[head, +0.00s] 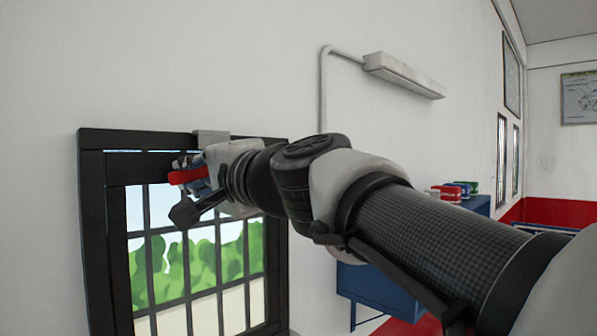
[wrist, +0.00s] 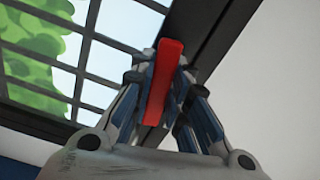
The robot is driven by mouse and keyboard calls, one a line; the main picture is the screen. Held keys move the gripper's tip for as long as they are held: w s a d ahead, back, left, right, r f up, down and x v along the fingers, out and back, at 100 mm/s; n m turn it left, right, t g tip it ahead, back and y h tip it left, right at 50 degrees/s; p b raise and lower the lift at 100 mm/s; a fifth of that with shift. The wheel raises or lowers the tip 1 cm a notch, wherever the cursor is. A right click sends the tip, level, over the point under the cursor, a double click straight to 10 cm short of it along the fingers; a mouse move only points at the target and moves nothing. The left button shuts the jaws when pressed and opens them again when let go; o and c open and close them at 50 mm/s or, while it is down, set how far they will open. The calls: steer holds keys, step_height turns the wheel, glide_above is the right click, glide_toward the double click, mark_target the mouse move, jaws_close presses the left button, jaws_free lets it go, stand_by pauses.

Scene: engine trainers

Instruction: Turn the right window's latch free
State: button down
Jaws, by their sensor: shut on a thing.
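The window (head: 97,240) has a black frame and bars, with green bushes showing through its panes. Its latch is a red handle (head: 188,175) near the top of the frame, in front of the upper left part. In the wrist view the red handle (wrist: 163,75) runs lengthwise between the fingers, by the dark frame (wrist: 205,35). My gripper (wrist: 160,85) is shut on the red handle, with a finger on each side. In the head view my gripper (head: 186,165) is partly hidden by my own wrist. The latch's mount is hidden.
A lamp (head: 403,76) with a conduit is fixed on the white wall above right. A blue cabinet (head: 375,290) stands behind my arm, with small red and green boxes (head: 455,190) on top. The wall left of the window is bare.

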steer(key=shift+r+m, duration=0.15)
steer(key=shift+m, duration=0.35)
steer(key=c, duration=1.5)
jaws_free()
steer(key=shift+v, duration=4.05)
